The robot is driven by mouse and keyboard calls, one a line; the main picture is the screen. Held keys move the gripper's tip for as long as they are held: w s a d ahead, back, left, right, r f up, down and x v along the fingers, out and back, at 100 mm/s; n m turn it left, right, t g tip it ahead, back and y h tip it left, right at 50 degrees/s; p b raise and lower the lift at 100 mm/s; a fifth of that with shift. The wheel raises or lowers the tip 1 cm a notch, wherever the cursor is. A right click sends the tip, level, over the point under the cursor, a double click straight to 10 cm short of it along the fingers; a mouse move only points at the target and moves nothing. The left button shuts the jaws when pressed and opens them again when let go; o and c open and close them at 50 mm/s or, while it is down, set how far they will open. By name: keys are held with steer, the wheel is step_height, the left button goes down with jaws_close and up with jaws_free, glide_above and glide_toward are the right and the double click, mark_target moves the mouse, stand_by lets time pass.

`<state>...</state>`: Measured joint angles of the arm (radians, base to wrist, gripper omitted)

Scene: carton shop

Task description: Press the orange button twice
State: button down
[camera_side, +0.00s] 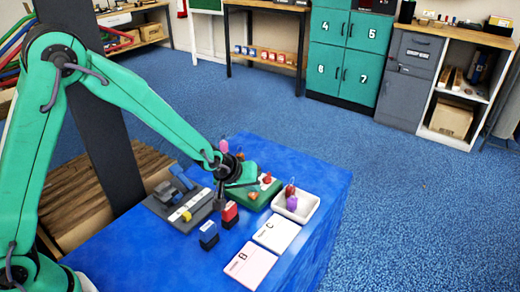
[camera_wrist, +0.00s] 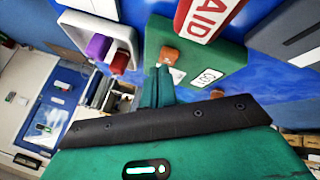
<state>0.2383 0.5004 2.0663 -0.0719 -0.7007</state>
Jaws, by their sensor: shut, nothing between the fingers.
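The orange button (camera_wrist: 169,55) sits on a green box (camera_wrist: 220,65) with a white label, in the wrist view. In the side view the orange button (camera_side: 253,195) shows on the green box (camera_side: 262,202) at the table's right part, near my arm's end. My gripper (camera_wrist: 162,68) is shut and empty. Its green fingertips lie right by the button in the wrist view. I cannot tell whether they touch it or whether the button is pushed down.
A white tray (camera_side: 311,207) with red and purple items stands right of the box. A red stamp (camera_side: 230,213) and a blue stamp (camera_side: 208,237) stand at the front. Two cards, one pink (camera_side: 250,266) and one white (camera_side: 276,233), lie flat. A grey device (camera_side: 165,208) is at left.

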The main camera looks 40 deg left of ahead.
mark_target(252, 196)
steer(key=shift+f, duration=0.45)
stand_by(1.0)
steer(key=shift+r, duration=0.9)
steer(key=shift+r, duration=2.5)
